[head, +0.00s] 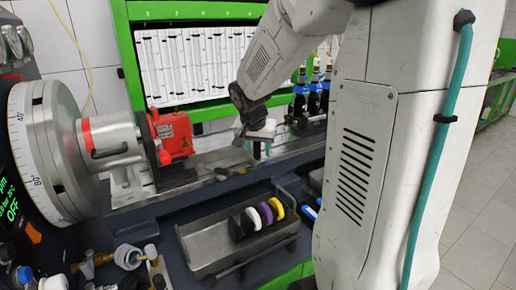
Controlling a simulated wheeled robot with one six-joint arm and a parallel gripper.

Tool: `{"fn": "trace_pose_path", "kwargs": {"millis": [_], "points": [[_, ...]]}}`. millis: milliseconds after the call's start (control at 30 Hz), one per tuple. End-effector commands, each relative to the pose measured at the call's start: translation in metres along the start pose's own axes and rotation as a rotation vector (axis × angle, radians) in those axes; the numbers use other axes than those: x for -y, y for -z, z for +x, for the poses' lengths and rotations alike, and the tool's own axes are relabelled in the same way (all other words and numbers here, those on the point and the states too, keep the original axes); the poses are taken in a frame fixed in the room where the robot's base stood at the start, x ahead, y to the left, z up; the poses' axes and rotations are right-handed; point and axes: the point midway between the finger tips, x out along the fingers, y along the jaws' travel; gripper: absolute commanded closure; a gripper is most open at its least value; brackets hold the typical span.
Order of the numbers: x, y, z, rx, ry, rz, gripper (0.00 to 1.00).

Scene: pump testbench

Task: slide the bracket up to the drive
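The drive (48,150) is at the left, with a large graduated grey disc and a grey shaft housing with a red band. A red block (173,134) with a dark upright plate on its left side stands on the rail just right of the shaft end; it may be the bracket, but I cannot be sure. My gripper (258,140) is over the rail, well right of the red block and apart from it. A pale block with a teal part shows at the gripper. The fingertips are small and unclear, so I cannot tell whether they hold anything.
A grey metal tray (196,262) with black, white, purple and yellow round parts lies in front of the rail (212,162). Brass fittings (128,257) sit at the lower left. The rail between red block and gripper looks mostly free.

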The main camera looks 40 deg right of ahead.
Motion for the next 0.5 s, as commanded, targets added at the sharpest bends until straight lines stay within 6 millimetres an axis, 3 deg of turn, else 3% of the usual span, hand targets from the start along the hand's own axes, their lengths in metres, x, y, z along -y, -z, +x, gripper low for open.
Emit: {"fn": "trace_pose_path", "kwargs": {"millis": [200,500], "points": [[0.0,0.0,-0.007,-0.001,0.001,-0.001,0.56],[0.0,0.0,-0.057,-0.003,0.002,0.0,0.56]]}}
